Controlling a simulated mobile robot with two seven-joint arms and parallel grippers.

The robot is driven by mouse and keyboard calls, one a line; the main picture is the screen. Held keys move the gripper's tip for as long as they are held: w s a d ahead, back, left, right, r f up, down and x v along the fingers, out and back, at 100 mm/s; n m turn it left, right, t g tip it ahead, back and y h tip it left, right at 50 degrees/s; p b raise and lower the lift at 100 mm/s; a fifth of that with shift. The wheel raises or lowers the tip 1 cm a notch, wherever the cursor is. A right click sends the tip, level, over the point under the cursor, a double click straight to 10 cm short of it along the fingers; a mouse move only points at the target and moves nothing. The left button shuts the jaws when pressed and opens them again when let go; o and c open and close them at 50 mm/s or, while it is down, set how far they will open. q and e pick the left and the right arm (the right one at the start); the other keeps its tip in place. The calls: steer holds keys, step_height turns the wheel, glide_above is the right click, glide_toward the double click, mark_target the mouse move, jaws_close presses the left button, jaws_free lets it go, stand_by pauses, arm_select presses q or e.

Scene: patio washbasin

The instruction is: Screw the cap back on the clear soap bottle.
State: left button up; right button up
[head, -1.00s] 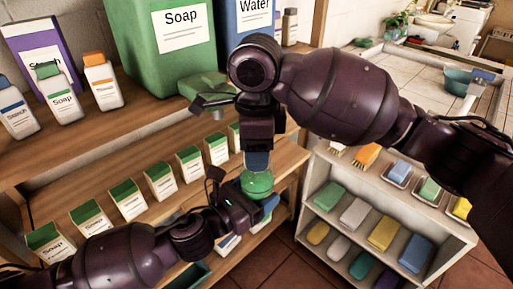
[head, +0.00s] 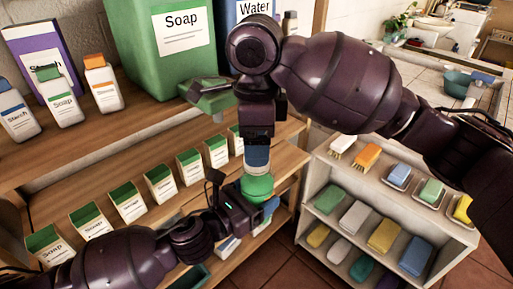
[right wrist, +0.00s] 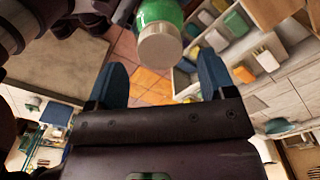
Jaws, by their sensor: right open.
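The soap bottle (head: 257,187) shows green and stands roughly upright, held off the shelves by my left gripper (head: 262,207). The left gripper's blue fingers are around its body, which is partly hidden. A cream cap (right wrist: 160,47) sits on the bottle's top; it also shows as a pale band in the head view (head: 257,171). Whether it is fully threaded cannot be told. My right gripper (head: 257,158) points down just above the cap. In the right wrist view the right gripper (right wrist: 162,66) has its blue fingers spread apart with nothing between them, the cap lying beyond the fingertips.
A wooden shelf (head: 110,170) at left carries several green-and-white cartons and bottles. A green Soap container (head: 165,60) and blue Water container (head: 245,15) stand behind. A pale shelf unit (head: 420,215) with soaps and brushes is at right. Tiled floor shows between.

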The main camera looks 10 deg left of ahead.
steer(key=shift+r, duration=0.75)
steer(key=shift+c, duration=0.3)
